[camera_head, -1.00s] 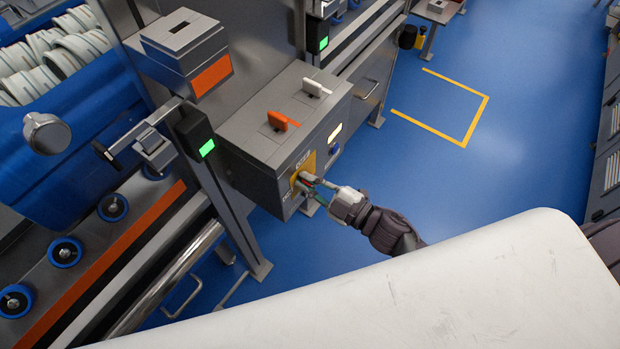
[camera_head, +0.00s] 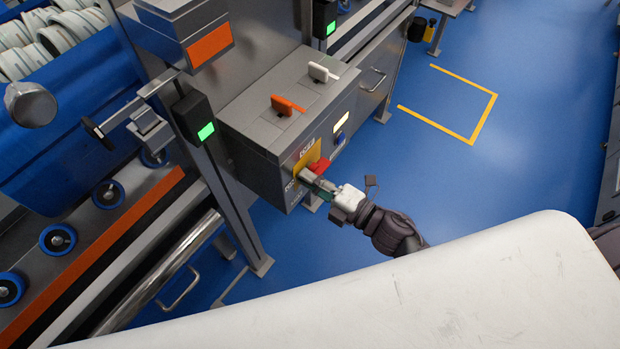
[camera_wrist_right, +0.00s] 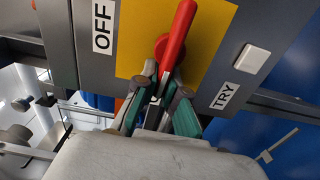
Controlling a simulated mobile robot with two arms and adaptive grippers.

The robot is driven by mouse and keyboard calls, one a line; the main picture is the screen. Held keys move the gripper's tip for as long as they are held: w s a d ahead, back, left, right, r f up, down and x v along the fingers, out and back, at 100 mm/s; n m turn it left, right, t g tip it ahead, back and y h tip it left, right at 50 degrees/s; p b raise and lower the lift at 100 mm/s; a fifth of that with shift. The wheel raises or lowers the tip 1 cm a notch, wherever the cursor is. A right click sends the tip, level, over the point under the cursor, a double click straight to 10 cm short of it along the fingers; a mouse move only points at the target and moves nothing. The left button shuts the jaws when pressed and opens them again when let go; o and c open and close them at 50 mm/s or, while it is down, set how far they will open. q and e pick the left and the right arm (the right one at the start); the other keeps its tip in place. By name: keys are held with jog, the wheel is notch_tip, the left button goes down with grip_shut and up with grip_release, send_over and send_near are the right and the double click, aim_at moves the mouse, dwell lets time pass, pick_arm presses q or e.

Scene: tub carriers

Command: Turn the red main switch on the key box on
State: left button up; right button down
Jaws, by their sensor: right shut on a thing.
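The red main switch (camera_head: 320,166) sits on a yellow plate (camera_head: 307,153) on the front of the grey key box (camera_head: 262,143). In the right wrist view its red handle (camera_wrist_right: 178,38) slants up and slightly right, away from the OFF label (camera_wrist_right: 103,27) at left. A TRY label (camera_wrist_right: 224,96) is at lower right. My right gripper (camera_head: 311,178) is at the switch, its fingers (camera_wrist_right: 158,92) shut on its lower part. The fingers hide part of the switch. My left gripper is not in view.
An orange key switch (camera_head: 287,105) and a white one (camera_head: 322,72) stand on top of the box. A post with a green light (camera_head: 206,131) stands left.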

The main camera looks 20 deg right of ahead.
jog(key=shift+f+n, duration=0.15)
jog(key=shift+n, duration=0.15)
dwell(0.4)
jog(key=c, duration=1.2)
grip_release()
jog(key=shift+c, duration=0.2)
jog(key=v, duration=1.2)
jog(key=shift+d, duration=0.1)
jog(key=s+d+f+m+g+h, duration=0.1)
jog(key=d+f+m+h, duration=0.3)
jog(key=f, duration=0.5)
jog(key=s+d+f+m+g+h, duration=0.1)
jog(key=s+f+m+g+h, duration=0.1)
jog(key=f+m, duration=0.5)
jog(key=s+d+f+m+g+h, duration=0.1)
jog(key=d+f+m+h, duration=0.2)
jog(key=f, duration=0.8)
jog(key=s+a+f+m+g+h, duration=0.1)
jog(key=s+f+m+g, duration=0.3)
jog(key=s+f, duration=0.4)
jog(key=s+a+f+m+g+h+p, duration=0.1)
jog(key=s+f+m+g, duration=0.4)
jog(key=s, duration=0.9)
notch_tip(320, 180, down, 4)
jog(key=shift+s+a+r, duration=0.2)
jog(key=shift+a, duration=0.25)
